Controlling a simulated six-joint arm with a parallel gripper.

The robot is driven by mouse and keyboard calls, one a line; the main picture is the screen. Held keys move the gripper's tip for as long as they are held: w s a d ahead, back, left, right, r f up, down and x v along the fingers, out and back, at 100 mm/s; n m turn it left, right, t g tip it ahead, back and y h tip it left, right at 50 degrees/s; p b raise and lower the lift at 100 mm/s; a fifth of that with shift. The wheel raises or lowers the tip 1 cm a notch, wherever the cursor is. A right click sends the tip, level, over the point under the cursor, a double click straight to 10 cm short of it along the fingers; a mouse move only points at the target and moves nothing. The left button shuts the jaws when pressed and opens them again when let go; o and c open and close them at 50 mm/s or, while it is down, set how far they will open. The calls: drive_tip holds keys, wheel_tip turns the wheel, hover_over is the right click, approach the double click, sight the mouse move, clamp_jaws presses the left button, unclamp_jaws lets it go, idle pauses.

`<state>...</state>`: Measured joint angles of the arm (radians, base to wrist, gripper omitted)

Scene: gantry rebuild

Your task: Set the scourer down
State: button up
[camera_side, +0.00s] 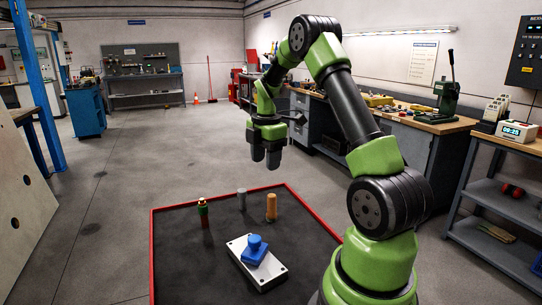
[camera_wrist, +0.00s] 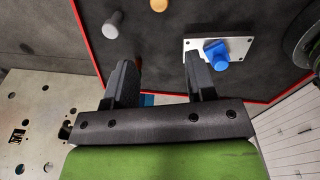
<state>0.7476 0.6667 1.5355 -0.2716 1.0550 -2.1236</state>
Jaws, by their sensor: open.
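My gripper (camera_side: 265,160) hangs above the far part of the dark mat, open and apart from everything on it. In the wrist view its two fingers (camera_wrist: 161,64) are spread with nothing held between them. I cannot make out a thing that is clearly a scourer. A blue block with a knob-like top (camera_side: 254,249) sits on a pale plate (camera_side: 275,273) at the near part of the mat. The blue block (camera_wrist: 216,54) and plate (camera_wrist: 240,45) also show in the wrist view, beyond the right finger.
The red-rimmed mat (camera_side: 180,265) also carries a green-and-red bottle-like piece (camera_side: 203,212), a grey cylinder (camera_side: 241,200) and an orange-tan peg (camera_side: 271,207), all upright. The mat's left part is bare. A workbench (camera_side: 425,125) and shelf cart (camera_side: 505,200) stand to the right.

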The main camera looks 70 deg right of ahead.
drive_tip(key=s+a+r+m+t, duration=0.1)
drive_tip(key=a+r+m+t, duration=0.2)
drive_tip(key=a+r+m, duration=0.75)
drive_tip(key=s+a+r+m+t+y, duration=0.1)
drive_tip(key=s+a+m+t, duration=0.1)
drive_tip(key=s+a, duration=0.3)
drive_tip(key=s+a+r+m+t+y, duration=0.1)
drive_tip(key=s+a+m, duration=0.3)
drive_tip(key=a, duration=0.7)
drive_tip(key=shift+s+a+r+t, duration=0.4)
drive_tip(key=shift+s+r, duration=0.3)
drive_tip(key=shift+s, duration=0.5)
